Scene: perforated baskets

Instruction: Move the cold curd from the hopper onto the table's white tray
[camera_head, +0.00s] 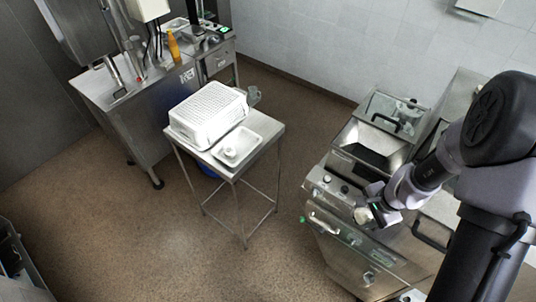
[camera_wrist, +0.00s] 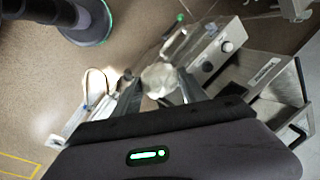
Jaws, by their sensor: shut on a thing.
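My gripper (camera_head: 368,212) is shut on a white lump of curd (camera_head: 361,215). It is in front of the steel machine with the open hopper (camera_head: 350,133). In the wrist view the curd (camera_wrist: 158,78) sits between the two fingers of my gripper (camera_wrist: 155,90). The white tray (camera_head: 248,139) lies on the small steel table (camera_head: 267,127), well to the left of my gripper. A small white lump (camera_head: 230,153) rests on the tray.
A steel counter (camera_head: 150,95) with an orange bottle (camera_head: 173,45) is at the back left. Open brown floor lies between table and machine.

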